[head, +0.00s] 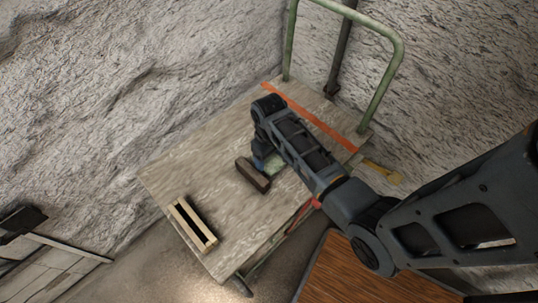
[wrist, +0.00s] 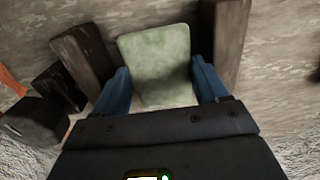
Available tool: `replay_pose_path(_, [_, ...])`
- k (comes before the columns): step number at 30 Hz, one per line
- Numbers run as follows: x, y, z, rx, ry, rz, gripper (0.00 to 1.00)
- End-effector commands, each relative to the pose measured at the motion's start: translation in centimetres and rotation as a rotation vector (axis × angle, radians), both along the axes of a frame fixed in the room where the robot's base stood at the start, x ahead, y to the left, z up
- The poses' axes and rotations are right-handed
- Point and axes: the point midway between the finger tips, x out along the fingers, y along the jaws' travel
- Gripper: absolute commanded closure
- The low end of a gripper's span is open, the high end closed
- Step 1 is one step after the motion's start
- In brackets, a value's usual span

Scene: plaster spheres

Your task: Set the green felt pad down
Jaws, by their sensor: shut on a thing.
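The green felt pad (wrist: 157,58) is a pale green, roughly square piece between the two blue fingers of my gripper (wrist: 160,84) in the wrist view. My gripper is shut on its sides. In the head view only a small pale patch of the pad (head: 275,162) shows below my arm, over the middle of the cart's wooden deck (head: 185,165). I cannot tell whether the pad touches the deck.
A dark brown block (wrist: 82,52) stands left of the pad and another brown piece (wrist: 232,45) right of it. A pale wooden frame with a dark slot (head: 180,222) sits near the deck's front left. An orange stripe (head: 310,118) crosses the back.

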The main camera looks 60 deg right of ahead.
Motion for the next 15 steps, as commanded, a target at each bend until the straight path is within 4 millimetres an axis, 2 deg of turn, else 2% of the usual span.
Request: replay_pose_path(15, [0.03, -0.01, -0.97, 0.000, -0.001, 0.000, 0.55])
